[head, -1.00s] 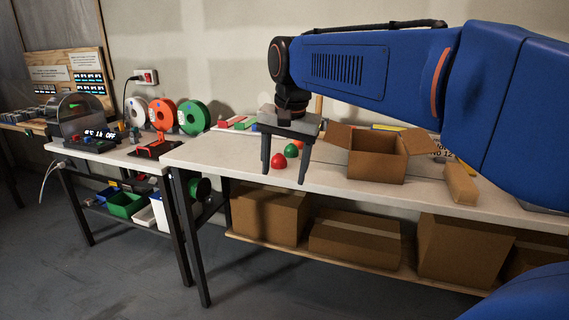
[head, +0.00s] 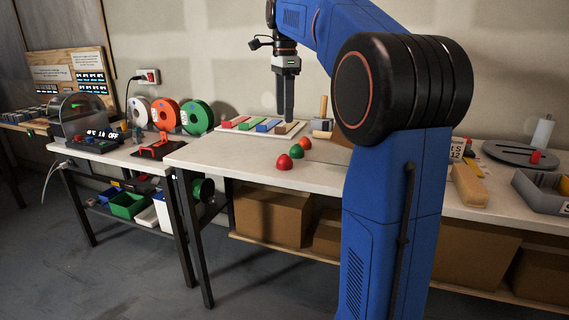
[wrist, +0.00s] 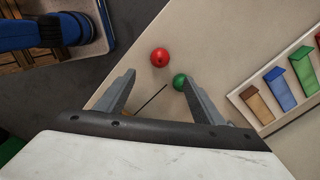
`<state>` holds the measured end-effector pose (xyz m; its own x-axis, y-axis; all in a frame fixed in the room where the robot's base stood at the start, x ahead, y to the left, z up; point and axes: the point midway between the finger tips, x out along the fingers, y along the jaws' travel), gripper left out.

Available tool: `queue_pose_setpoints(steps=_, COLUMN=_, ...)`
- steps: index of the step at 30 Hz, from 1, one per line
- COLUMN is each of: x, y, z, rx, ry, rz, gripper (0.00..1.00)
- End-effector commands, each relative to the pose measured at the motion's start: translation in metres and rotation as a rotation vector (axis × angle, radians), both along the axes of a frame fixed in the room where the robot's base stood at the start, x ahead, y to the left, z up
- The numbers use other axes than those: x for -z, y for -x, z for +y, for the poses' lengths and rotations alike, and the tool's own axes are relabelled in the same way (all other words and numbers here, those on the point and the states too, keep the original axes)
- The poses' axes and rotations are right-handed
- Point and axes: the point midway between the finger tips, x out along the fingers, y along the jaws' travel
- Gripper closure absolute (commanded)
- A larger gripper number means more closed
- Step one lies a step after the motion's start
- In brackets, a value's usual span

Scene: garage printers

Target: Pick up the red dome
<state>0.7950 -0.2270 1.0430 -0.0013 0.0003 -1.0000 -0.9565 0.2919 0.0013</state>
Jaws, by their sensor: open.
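The red dome (head: 284,162) sits on the pale bench top near its front left. It also shows in the wrist view (wrist: 160,58), just beyond my fingertips. A green dome (head: 297,151) stands right behind it and shows near the right finger in the wrist view (wrist: 180,81). An orange dome (head: 305,144) stands behind the green one. My gripper (head: 285,120) points down above the bench, behind the domes in the head view. In the wrist view its fingers (wrist: 160,77) are spread apart with nothing held between them.
A white board with coloured blocks (head: 243,123) lies behind the domes. My arm hides much of the middle bench and the open carton seen earlier. A tan block (head: 468,186) and a grey tray (head: 545,192) lie to the right. The bench left of the red dome is clear.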

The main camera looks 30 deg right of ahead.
Motion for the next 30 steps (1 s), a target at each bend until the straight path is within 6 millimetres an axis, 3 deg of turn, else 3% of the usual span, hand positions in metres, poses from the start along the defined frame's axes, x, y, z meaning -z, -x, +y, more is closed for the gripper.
queue_pose_setpoints(steps=15, x=0.089, y=0.001, z=0.001, rx=-0.003, ry=0.0, rz=0.001, gripper=0.38)
queue_pose_setpoints(steps=25, x=0.112, y=0.001, z=0.0, rx=-0.004, ry=0.0, rz=-0.001, gripper=0.38)
queue_pose_setpoints(steps=30, x=0.136, y=0.001, z=-0.001, rx=-0.004, ry=-0.001, rz=0.002, gripper=0.38)
